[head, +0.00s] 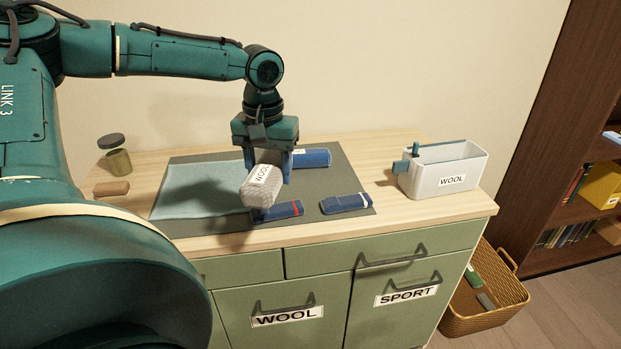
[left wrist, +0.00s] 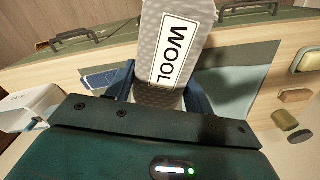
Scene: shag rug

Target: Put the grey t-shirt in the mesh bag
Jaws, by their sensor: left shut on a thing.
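My left gripper (head: 271,182) points down over the worktop, shut on a pale grey, dotted, mesh-like bundle (head: 262,187) labelled WOOL. The bundle hangs tilted above the front of the mat; its label also shows in the left wrist view (left wrist: 173,45). I cannot tell whether it is the mesh bag or the grey t-shirt. A flat pale blue cloth-like piece (head: 195,190) lies on the left of the dark grey mat (head: 345,180). Several folded blue items lie on the mat: one behind the gripper (head: 315,158), one in front (head: 285,210), one at the right (head: 345,204). My right gripper is out of view.
A white bin labelled WOOL (head: 462,168) stands at the right of the cabinet top. A jar (head: 118,161) and a brown block (head: 111,188) stand at the left. A wicker basket (head: 510,312) holding green and grey items is on the floor. Drawers are shut.

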